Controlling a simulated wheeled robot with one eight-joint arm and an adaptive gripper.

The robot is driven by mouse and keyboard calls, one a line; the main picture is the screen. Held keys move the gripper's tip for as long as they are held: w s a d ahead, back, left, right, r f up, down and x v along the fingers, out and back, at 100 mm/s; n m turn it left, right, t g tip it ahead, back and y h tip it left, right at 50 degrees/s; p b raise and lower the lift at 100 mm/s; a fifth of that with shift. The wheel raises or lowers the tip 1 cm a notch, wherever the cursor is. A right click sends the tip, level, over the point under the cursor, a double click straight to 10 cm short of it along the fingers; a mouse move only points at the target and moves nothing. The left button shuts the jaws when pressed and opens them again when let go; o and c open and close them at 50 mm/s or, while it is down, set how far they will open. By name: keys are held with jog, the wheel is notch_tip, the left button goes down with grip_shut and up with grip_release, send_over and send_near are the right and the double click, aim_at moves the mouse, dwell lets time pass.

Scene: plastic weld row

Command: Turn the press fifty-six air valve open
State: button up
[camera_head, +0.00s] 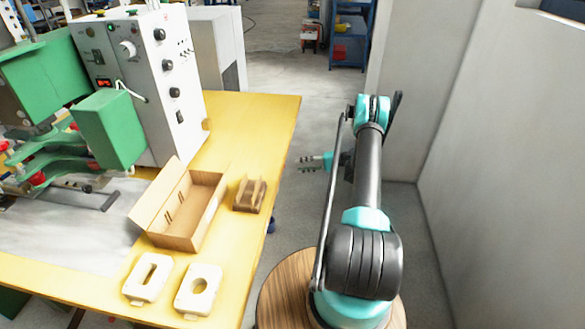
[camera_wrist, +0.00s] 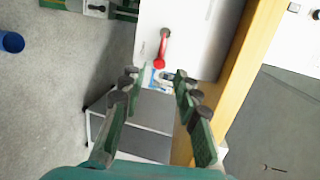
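A red-handled lever (camera_wrist: 161,50), which looks like the air valve, sits on a pale panel (camera_wrist: 200,35) in the wrist view. Its red end points toward my gripper and its other end meets a small metal fitting. My gripper (camera_wrist: 155,84) is open and empty, its green fingers apart on either side below the lever and not touching it. In the head view my gripper (camera_head: 312,162) hangs beyond the yellow table's right edge. The lever cannot be made out in the head view. The green and white press (camera_head: 145,75) stands at the left there.
The yellow table (camera_head: 255,125) holds an open cardboard box (camera_head: 205,200), a small brown holder (camera_head: 249,194) and two cream plates (camera_head: 198,290). A pale wall (camera_head: 490,150) stands close on the right. Grey floor is clear behind my arm, toward a blue shelf (camera_head: 350,35).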

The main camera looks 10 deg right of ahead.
jog(key=shift+v, duration=2.5)
